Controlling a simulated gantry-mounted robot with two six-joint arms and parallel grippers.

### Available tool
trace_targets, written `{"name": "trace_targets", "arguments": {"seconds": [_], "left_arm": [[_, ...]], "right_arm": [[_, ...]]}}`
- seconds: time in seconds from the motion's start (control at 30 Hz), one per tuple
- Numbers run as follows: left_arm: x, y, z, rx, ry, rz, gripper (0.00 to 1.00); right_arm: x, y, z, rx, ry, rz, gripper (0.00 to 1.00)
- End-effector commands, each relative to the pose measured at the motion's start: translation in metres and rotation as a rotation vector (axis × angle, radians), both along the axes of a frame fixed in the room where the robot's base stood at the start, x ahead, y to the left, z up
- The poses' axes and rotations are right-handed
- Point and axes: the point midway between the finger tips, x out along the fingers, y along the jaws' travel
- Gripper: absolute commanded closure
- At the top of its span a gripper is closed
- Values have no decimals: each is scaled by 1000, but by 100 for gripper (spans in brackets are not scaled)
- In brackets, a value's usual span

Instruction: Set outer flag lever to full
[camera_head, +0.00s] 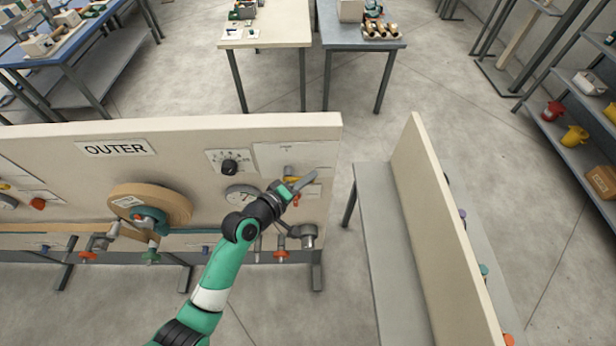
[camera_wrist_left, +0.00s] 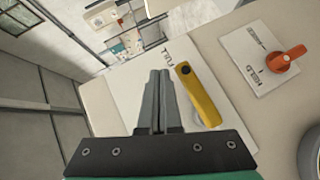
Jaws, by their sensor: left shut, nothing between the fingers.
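The yellow flag lever (camera_wrist_left: 200,95) is on a white plate (camera_wrist_left: 130,100) on the panel. Its dark pivot is toward the upper left of the wrist view, and its arm runs down to the right. Lettering on the plate beside the pivot is partly hidden. My left gripper (camera_wrist_left: 158,75) is shut and empty, just left of the lever in that view; I cannot tell whether they touch. In the head view my left gripper (camera_head: 313,175) is at the right end of the OUTER panel (camera_head: 70,170) and hides most of the lever. My right gripper is not in view.
An orange knob (camera_wrist_left: 287,58) on its own plate is right of the lever. The panel also carries a black dial knob (camera_head: 229,167), a round gauge (camera_head: 240,194) and a tan roll (camera_head: 150,203). A second upright panel (camera_head: 440,220) stands to the right, across a gap.

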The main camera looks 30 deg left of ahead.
Motion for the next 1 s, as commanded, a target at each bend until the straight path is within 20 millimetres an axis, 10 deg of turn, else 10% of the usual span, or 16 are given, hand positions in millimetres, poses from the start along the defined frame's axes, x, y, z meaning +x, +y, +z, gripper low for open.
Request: {"name": "trace_targets", "arguments": {"seconds": [0.27, 0.5, 1.0], "left_arm": [[0, 0, 6, 0, -1, 0, 100], [1, -2, 53, 0, -1, -5, 100], [-57, -38, 108, 0, -2, -5, 100]], "right_arm": [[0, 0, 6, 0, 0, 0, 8], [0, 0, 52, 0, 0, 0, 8], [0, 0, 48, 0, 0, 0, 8]]}}
